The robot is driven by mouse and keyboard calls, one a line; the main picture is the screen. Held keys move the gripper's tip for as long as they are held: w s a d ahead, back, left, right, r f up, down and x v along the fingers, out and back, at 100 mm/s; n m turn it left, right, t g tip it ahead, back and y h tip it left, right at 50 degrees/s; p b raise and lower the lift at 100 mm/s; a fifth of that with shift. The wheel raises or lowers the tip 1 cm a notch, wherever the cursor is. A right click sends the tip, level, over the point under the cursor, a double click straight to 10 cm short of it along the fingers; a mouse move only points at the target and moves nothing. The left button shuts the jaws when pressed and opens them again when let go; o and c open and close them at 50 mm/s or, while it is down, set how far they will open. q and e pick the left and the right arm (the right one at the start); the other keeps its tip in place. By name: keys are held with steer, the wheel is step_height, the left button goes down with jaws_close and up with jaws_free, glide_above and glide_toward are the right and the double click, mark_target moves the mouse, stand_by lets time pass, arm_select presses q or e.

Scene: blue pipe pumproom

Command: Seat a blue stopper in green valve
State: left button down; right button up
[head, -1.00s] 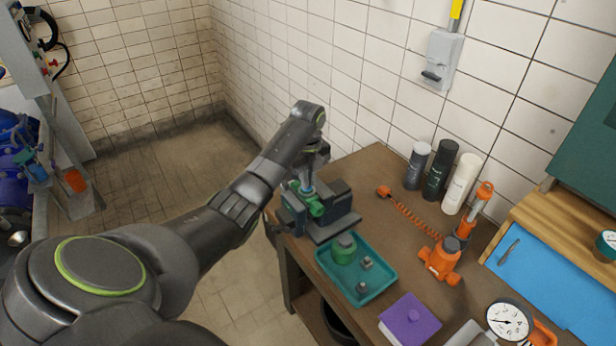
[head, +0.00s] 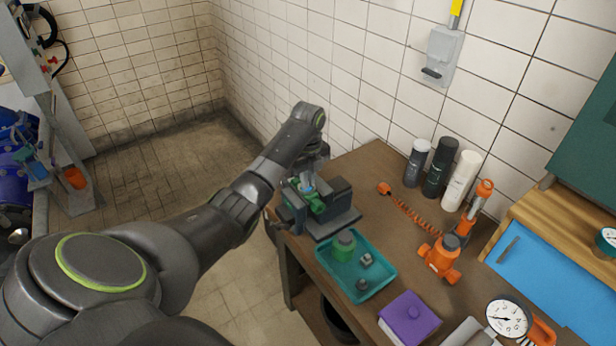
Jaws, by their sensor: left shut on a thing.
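The green valve (head: 317,204) is clamped in a dark vise (head: 342,191) at the far left corner of the brown bench. My left arm reaches in from the left, and its gripper (head: 309,176) points down over the valve. The gripper is shut on a small blue stopper (head: 306,186), which shows at the top of the valve. The fingers and arm partly hide the stopper, and I cannot tell how deep it sits. My right gripper is not in view.
A teal tray (head: 386,277) holding a green part (head: 344,246) and small grey pieces lies in front of the vise. An orange pump (head: 440,258), three bottles (head: 438,168), a purple box (head: 409,318) and a gauge (head: 508,318) stand to the right. The wall is close behind.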

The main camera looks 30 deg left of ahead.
arm_select(q)
steer(key=c, duration=1.4)
jaws_free()
steer(key=shift+c, duration=0.2)
step_height(320, 180, up, 7)
steer(key=shift+f, duration=0.1)
